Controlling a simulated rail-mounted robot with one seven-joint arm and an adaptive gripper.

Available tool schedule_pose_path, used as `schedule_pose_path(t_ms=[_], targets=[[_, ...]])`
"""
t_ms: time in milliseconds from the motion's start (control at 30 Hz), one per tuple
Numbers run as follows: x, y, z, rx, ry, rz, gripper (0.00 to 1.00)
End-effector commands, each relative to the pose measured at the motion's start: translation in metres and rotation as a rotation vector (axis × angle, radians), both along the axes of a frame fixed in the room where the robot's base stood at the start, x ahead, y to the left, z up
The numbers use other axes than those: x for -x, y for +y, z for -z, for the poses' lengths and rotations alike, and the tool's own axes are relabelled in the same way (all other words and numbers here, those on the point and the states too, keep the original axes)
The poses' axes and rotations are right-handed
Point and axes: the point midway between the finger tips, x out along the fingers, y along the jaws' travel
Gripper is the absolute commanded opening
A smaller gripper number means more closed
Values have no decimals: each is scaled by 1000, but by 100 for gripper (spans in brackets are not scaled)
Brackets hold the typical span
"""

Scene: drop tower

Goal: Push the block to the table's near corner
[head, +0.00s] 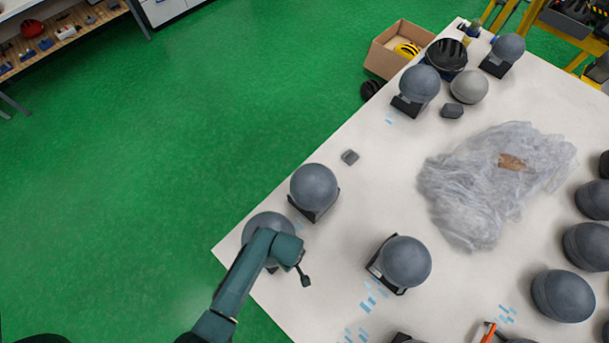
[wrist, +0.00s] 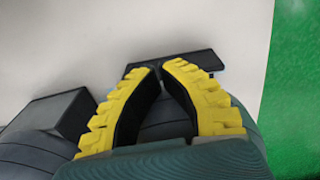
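A small grey block (head: 349,157) lies on the white table (head: 375,205), apart from the nearby domes. A second small dark block (head: 452,111) lies further back. I cannot tell which one the task means. The table's near corner is at the left, beside my arm. My gripper (wrist: 155,70) shows yellow, ridged fingers with black inner pads in the wrist view. Its tips are nearly together, with nothing seen held between them. A black base (wrist: 195,62) lies just past the tips, with a grey dome seen between the fingers.
Grey domes on black bases stand near my arm, one partly behind it (head: 262,222) and one just beyond (head: 314,186); another (head: 405,262) stands to the right. Crumpled clear plastic (head: 465,195) lies mid-table. A cardboard box (head: 385,55) stands past the far edge. Green floor lies left.

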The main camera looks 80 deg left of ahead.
Motion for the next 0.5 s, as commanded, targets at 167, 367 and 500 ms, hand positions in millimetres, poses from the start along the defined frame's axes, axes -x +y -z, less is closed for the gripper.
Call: schedule_pose_path(t_ms=[167,367,500], targets=[[1,2,0,-2,0,2,0],[1,2,0,-2,0,2,0],[-7,-8,-1,-1,1,5,0]])
